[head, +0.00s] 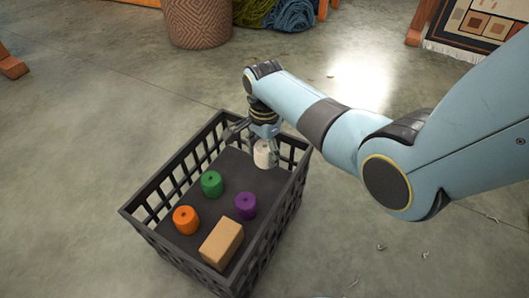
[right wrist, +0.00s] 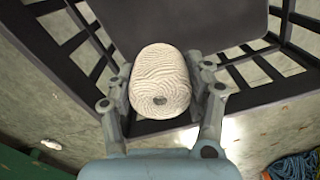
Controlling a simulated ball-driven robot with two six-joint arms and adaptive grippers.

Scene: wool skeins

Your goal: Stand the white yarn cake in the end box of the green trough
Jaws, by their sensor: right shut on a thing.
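The white yarn cake (head: 262,154) is at the far right corner of the black crate (head: 122,211) in the head view. My right gripper (head: 264,145) reaches down there and is shut on it. In the right wrist view the cake (right wrist: 160,85) sits between the two fingers, its end with a small dark hole facing the camera. I cannot tell whether it touches the crate floor. The green trough is not clearly seen; a dark green surface (right wrist: 20,165) shows at the lower left of the wrist view. My left gripper is out of view.
The crate also holds a green cake (head: 211,184), a purple cake (head: 246,206), an orange cake (head: 186,220) and a tan block (head: 221,244). Its slatted walls stand close around the gripper. A woven basket (head: 198,22) stands at the back. The concrete floor around is mostly clear.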

